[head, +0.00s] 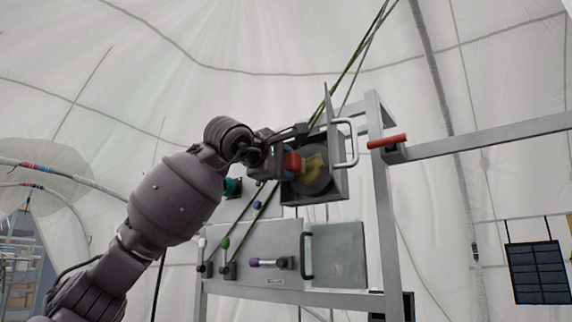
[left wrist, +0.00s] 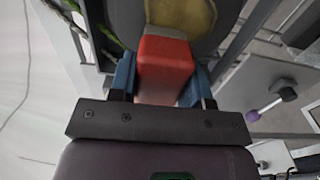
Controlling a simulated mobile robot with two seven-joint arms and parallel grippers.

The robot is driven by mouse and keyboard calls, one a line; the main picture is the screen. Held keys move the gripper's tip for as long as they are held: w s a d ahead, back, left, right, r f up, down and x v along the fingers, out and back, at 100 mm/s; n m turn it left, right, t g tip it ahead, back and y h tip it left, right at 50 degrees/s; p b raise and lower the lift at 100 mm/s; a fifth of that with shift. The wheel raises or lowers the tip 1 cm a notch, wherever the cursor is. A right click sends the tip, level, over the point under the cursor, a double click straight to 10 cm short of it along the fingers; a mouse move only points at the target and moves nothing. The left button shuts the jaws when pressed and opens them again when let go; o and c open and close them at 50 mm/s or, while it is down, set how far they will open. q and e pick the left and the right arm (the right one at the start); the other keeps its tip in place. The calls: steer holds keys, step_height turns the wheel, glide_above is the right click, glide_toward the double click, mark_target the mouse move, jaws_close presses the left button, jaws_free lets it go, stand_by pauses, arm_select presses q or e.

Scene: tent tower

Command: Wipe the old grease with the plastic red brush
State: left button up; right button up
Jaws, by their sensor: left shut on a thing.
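My left gripper (head: 279,162) is shut on the plastic red brush (head: 291,163), in front of an open metal box on the frame. In the left wrist view the red brush (left wrist: 165,67) sits between the two blue fingers of the gripper (left wrist: 160,80). The brush points at a yellowish patch of old grease (head: 314,166) on a dark round part (head: 318,181) inside the box. The grease also shows in the left wrist view (left wrist: 190,14), just beyond the brush. I cannot tell whether the brush touches it. My right gripper is not in view.
The metal box has an open door with a white handle (head: 351,143). A red-handled lever (head: 387,141) juts out right of it. Below are a grey panel (head: 337,255) and a purple-knobbed lever (head: 254,262). Cables run diagonally past the box.

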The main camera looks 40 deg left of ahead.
arm_select(q)
steer(key=s+b, duration=0.1)
steer(key=s, duration=0.5)
steer(key=shift+d, duration=0.25)
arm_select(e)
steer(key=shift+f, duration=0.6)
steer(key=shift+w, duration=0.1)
arm_select(q)
steer(key=s, duration=0.3)
steer(key=shift+d+b, duration=0.15)
steer(key=shift+b, duration=0.25)
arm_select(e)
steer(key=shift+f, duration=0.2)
arm_select(q)
steer(key=w+f+p, duration=0.1)
steer(key=w+p, duration=0.1)
steer(key=w, duration=0.5)
steer(key=shift+w+a, duration=0.3)
steer(key=shift+a, duration=0.05)
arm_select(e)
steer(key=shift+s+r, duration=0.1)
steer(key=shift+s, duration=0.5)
